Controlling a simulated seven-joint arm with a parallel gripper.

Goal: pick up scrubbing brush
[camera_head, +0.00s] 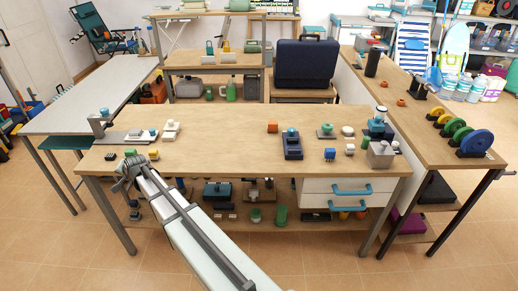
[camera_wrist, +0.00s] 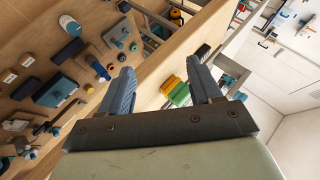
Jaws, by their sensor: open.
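My gripper (camera_head: 128,170) is at the front left edge of the long wooden table (camera_head: 225,125). In the wrist view my gripper (camera_wrist: 163,80) has its two grey-blue fingers wide apart, with nothing held between them. Beyond the gap lies a small group of yellow and green blocks (camera_wrist: 174,91), apart from the fingers. I cannot tell which item is the scrubbing brush.
A dark blue case (camera_head: 306,62) stands behind the table. Blue-handled white drawers (camera_head: 350,188) sit under its right side. A lower shelf holds several items, including a teal-topped box (camera_head: 217,190). Several coloured discs (camera_head: 476,143) stand on the right-hand counter. The tabletop's middle front is mostly clear.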

